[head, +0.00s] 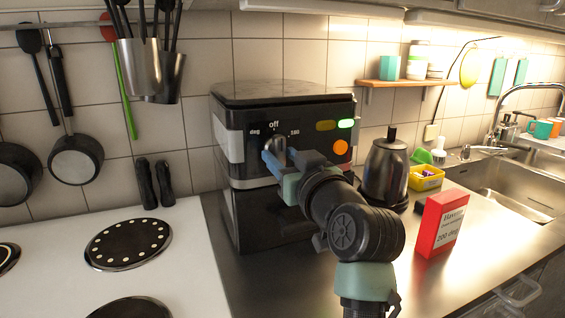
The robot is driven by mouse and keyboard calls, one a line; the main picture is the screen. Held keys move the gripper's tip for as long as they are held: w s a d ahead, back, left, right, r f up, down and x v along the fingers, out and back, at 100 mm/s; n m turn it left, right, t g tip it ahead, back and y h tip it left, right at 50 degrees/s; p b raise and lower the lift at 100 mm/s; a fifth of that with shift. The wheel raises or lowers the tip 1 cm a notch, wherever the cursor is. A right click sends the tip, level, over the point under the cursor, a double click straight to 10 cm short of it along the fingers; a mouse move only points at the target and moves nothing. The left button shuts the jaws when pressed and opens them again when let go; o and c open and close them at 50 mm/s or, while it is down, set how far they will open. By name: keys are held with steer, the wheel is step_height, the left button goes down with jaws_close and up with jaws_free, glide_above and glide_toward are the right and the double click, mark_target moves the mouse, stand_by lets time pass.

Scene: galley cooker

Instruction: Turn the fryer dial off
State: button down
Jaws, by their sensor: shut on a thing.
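The fryer (235,205) is a black box with a silver band, standing on the steel counter against the tiled wall. Its dial (281,143) is a grey knob on the front panel, below the printed word "off". Small marks sit to the left and right of that word. My gripper (275,155) is at the panel, its blue fingers closed on the dial. The fingers hide part of the dial, so its exact pointing direction is hard to tell.
A black kettle (386,168) stands right of the fryer, with a yellow tub (426,178) beyond it. A red box (438,224) stands near my arm. A white hob (60,268) is at left; a sink (515,190) is at right.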

stand_by(0.5)
steer(key=c, duration=0.7)
jaws_free()
steer(key=v, duration=1.3)
steer(key=shift+r, duration=0.15)
